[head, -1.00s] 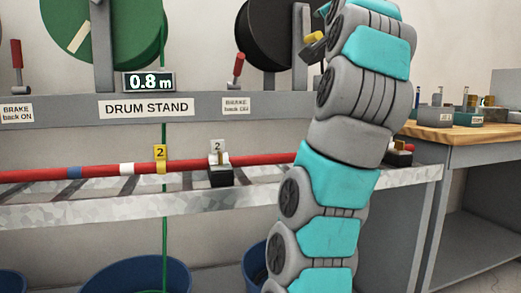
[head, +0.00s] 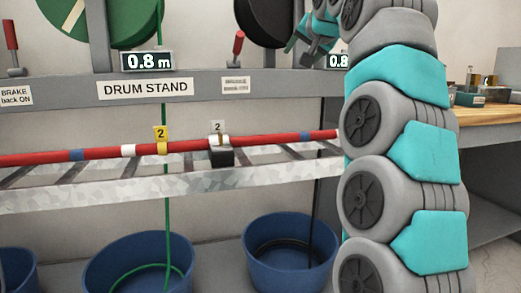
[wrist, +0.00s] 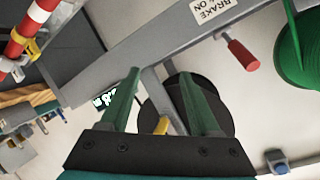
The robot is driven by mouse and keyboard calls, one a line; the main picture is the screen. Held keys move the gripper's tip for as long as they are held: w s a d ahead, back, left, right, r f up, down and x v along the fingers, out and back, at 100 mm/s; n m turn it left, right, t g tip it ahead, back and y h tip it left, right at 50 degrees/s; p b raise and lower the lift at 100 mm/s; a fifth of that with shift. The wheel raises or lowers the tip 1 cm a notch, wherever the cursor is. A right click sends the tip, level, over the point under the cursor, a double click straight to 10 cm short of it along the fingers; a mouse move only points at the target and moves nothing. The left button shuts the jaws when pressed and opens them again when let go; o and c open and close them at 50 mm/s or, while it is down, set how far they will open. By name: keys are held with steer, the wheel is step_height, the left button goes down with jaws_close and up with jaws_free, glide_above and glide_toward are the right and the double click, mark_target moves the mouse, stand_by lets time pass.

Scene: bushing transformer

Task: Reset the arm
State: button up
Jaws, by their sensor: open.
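My gripper (wrist: 160,72) is open, with its two green fingers spread and nothing held between them in the wrist view. Beyond the fingers are the grey beam of the drum stand, a black drum (wrist: 222,98) and a digital display (wrist: 105,97). In the head view my arm rises on the right side, bent at the top, and its end is partly visible near the black drum (head: 265,20). The arm covers part of the stand and bench behind it.
Blue tubs (head: 140,265) stand below. A wooden bench (head: 490,115) is at right.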

steer(key=s+f+n+g+h+p, duration=0.15)
steer(key=s+f+g, duration=0.25)
steer(key=s+f, duration=0.6)
steer(key=s+f+n+g+y+p, duration=0.1)
steer(key=s+f+n+g, duration=0.4)
steer(key=f, duration=0.8)
steer(key=s+d+f+g+p, duration=0.1)
steer(key=s+f+g, duration=0.1)
steer(key=s+f, duration=0.6)
steer(key=s+d+f+m+g+h+p, duration=0.1)
steer(key=s+d+f+g, duration=0.1)
steer(key=s+f, duration=0.6)
steer(key=s+d+f+g+h+p, duration=0.1)
steer(key=s+f, duration=0.7)
steer(key=s, duration=1)
steer(key=shift+d+g, duration=0.7)
steer(key=shift+m, duration=0.25)
steer(key=shift+c, duration=0.3)
